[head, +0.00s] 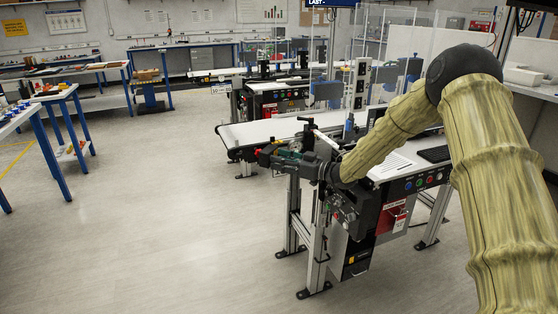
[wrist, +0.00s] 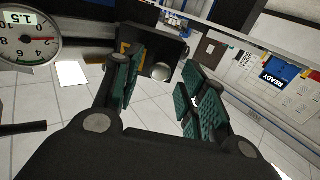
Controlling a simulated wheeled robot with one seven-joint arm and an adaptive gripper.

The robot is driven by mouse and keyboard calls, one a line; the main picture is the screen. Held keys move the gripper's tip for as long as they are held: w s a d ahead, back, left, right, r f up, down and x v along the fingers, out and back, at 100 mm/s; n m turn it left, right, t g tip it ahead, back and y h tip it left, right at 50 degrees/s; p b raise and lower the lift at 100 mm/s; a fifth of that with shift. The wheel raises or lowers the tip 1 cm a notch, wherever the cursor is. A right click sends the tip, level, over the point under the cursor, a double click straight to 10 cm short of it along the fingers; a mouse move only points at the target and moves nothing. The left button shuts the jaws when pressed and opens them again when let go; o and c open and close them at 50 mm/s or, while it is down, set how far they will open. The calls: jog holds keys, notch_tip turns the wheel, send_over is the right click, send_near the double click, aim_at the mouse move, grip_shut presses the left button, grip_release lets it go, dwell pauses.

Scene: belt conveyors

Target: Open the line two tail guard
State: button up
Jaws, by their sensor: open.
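My gripper (head: 266,154) is at the tail end of the nearer belt conveyor (head: 262,132) in the head view, in front of its dark end frame. In the wrist view my gripper (wrist: 160,78) is open, with its teal-padded fingers apart. A dark box-like part (wrist: 172,46) with an orange-yellow patch lies beyond the fingers. A pale round knob (wrist: 161,71) on it shows between the fingers, with no visible contact. I cannot tell for sure whether this part is the tail guard; no label for it is readable. My arm hides part of the conveyor.
A control panel (head: 424,182) with coloured buttons and a red lockout box (head: 391,216) are below my forearm. A second conveyor (head: 272,86) stands behind. A round gauge (wrist: 28,40) shows in the wrist view. Floor (head: 150,220) to the left is clear.

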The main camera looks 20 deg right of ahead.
jog(key=v, duration=1.1)
jog(key=shift+a, duration=0.1)
jog(key=shift+c, duration=0.2)
jog(key=shift+s+a+m+t+h+p, duration=0.4)
jog(key=shift+a+m+t+h+p, duration=0.3)
jog(key=shift+h, duration=0.25)
jog(key=shift+s+a+m+t+h+p, duration=0.45)
jog(key=shift+a+m+t+h, duration=0.3)
jog(key=shift+h, duration=0.15)
jog(key=shift+s+a+m+t+h+p, duration=0.35)
jog(key=shift+a+m+t+h+p, duration=0.35)
jog(key=shift+h, duration=0.25)
jog(key=p+x, duration=0.2)
jog(key=x, duration=0.8)
jog(key=shift+w, duration=0.3)
jog(key=shift+a, duration=0.15)
grip_shut()
